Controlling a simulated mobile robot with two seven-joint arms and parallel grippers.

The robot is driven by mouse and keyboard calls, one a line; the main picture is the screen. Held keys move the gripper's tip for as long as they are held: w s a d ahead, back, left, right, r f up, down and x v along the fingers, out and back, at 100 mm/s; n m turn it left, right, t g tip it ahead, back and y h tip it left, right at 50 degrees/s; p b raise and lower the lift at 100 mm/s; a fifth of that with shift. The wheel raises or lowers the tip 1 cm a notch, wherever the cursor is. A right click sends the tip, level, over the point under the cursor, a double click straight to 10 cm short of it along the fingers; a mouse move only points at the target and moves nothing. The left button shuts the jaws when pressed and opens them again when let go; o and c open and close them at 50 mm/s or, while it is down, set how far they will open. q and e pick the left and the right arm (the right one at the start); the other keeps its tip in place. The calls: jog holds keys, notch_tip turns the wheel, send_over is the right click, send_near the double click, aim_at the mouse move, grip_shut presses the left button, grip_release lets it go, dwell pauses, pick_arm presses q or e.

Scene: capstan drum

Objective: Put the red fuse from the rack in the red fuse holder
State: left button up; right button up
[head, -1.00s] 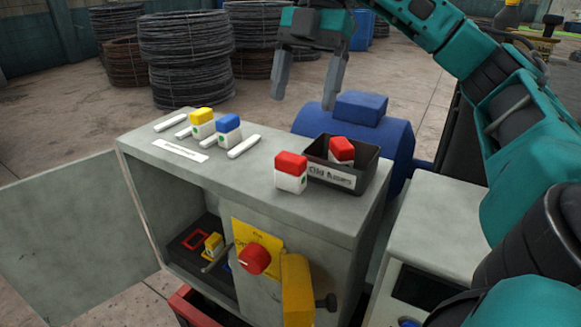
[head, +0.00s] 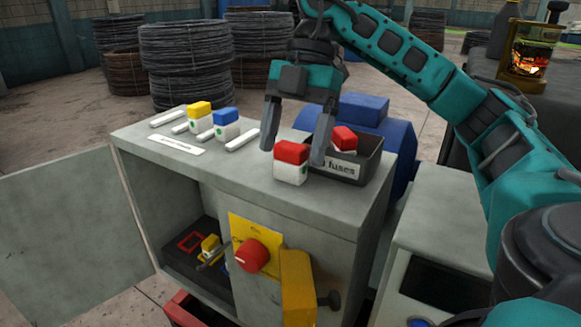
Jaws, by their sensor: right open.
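A red-capped white fuse (head: 290,163) stands upright on the cabinet top, in front of the dark bin labelled for old fuses (head: 335,168). Another red-capped fuse (head: 344,139) sits in that bin. My right gripper (head: 294,150) is open and points down, its fingertips to the left and right of the standing red fuse; I cannot tell whether they touch it. The rack of white strips (head: 242,138) holds a yellow fuse (head: 199,116) and a blue fuse (head: 226,124). A red-outlined holder (head: 192,242) shows inside the open cabinet. My left gripper is out of view.
The grey cabinet (head: 160,158) has its door (head: 70,225) swung open to the left. A red rotary knob (head: 251,256) and a yellow lever (head: 297,287) stick out of its front. A blue drum (head: 402,150) stands behind.

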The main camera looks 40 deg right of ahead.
jog(key=shift+x, duration=1.05)
jog(key=shift+f, duration=0.15)
jog(key=c, duration=1.2)
jog(key=shift+r, duration=0.4)
notch_tip(320, 180, up, 12)
jog(key=p, duration=0.5)
notch_tip(320, 180, up, 7)
send_over(290, 145)
